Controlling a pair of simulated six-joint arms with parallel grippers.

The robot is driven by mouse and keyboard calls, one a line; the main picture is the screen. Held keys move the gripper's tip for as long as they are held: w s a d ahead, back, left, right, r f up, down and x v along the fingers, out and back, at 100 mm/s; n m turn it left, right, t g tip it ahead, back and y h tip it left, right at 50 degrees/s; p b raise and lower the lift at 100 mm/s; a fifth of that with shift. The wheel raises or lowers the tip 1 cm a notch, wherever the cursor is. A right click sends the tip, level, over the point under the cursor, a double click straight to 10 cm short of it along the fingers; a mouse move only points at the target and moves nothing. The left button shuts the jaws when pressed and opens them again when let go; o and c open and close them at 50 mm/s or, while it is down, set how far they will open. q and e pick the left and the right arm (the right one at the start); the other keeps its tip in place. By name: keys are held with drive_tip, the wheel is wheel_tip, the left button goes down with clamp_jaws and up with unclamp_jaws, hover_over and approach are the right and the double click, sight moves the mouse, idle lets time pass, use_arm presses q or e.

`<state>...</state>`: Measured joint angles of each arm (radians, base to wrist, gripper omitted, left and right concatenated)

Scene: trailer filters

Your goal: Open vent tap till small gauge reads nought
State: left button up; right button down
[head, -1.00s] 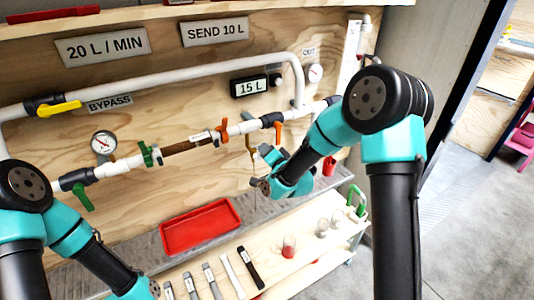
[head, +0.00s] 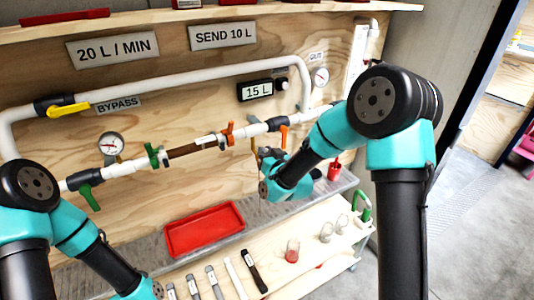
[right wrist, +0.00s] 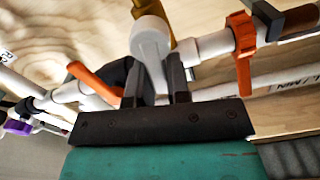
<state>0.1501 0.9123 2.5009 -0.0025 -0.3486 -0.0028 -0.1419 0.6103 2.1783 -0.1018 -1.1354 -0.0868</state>
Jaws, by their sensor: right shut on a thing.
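The vent tap shows in the right wrist view as a pale grey rounded handle (right wrist: 150,36) with brass behind it. My right gripper (right wrist: 156,78) is shut on this handle, one dark finger on each side. In the head view my right gripper (head: 264,155) is beside the brass stem (head: 254,145) below the white pipe; its jaws are small and partly hidden there. A round gauge (head: 320,77) is at the upper right near the outlet sign. Another round gauge (head: 112,143) is at the left. I cannot read either needle surely. My left gripper is out of view.
An orange lever (head: 284,137) hangs close to the right gripper. The pipe run has a brown section (head: 192,149) between green and orange clamps. A 15 L display (head: 258,91) is above. A red tray (head: 203,229) and a shelf of tools and jars lie below.

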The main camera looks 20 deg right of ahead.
drive_tip(key=shift+a, duration=0.1)
idle(0.4)
drive_tip(key=c, duration=1.1)
unclamp_jaws()
drive_tip(key=shift+s, duration=0.15)
